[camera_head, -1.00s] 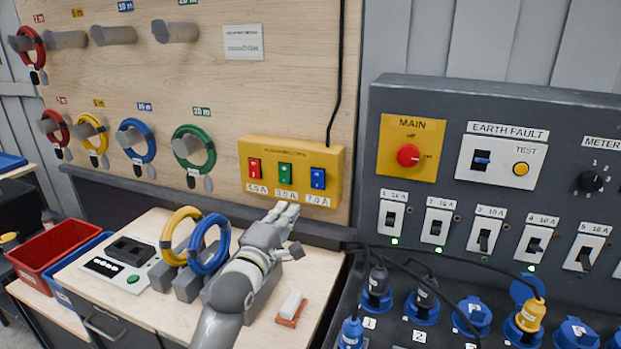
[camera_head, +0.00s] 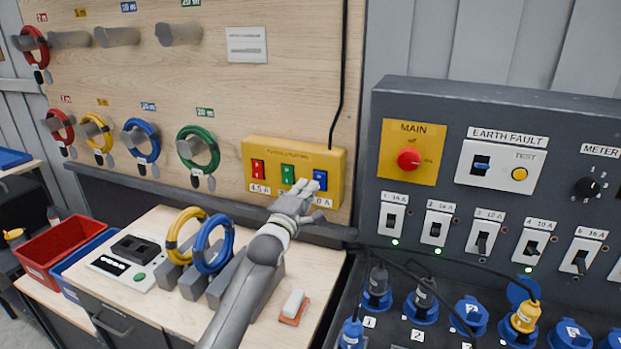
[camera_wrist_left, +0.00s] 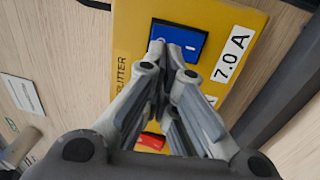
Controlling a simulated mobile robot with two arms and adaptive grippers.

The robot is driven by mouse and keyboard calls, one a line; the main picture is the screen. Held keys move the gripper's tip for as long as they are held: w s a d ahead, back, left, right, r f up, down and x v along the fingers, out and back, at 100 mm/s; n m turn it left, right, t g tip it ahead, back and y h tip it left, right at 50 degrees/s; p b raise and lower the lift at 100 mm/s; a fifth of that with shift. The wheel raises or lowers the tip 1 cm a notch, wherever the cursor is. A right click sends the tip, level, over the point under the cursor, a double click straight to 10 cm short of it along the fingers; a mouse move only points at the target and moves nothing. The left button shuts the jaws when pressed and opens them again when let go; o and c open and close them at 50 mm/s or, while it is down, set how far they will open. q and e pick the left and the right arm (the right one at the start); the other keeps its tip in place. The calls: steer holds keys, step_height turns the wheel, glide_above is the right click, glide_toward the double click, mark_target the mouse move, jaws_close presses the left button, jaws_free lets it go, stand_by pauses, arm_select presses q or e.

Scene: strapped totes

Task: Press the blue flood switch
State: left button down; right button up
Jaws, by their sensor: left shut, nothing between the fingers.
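The blue switch (camera_head: 320,179) is the rightmost of three rockers on a yellow box (camera_head: 250,147) on the wooden board. A red switch (camera_head: 258,169) and a green switch (camera_head: 287,174) sit to its left. My left gripper (camera_head: 307,189) is shut and empty, its tips just below and left of the blue switch. In the left wrist view the blue switch (camera_wrist_left: 190,37) lies straight beyond the closed fingertips (camera_wrist_left: 172,46), which overlap its lower edge; I cannot tell whether they touch it. A label reading 7.0 A stands beside it. My right gripper is not in view.
A grey panel with a red main knob (camera_head: 409,159) and several breaker switches stands to the right. A black cable (camera_head: 339,80) runs into the top of the yellow box. Below, the bench holds cable coils (camera_head: 208,246) and a small block (camera_head: 292,304).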

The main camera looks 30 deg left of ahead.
mark_target(314, 176)
arm_select(q)
steer(key=shift+p+x, duration=0.4)
steer(key=shift+x, duration=1.1)
steer(key=shift+w+r, duration=0.1)
steer(key=shift+w, duration=0.1)
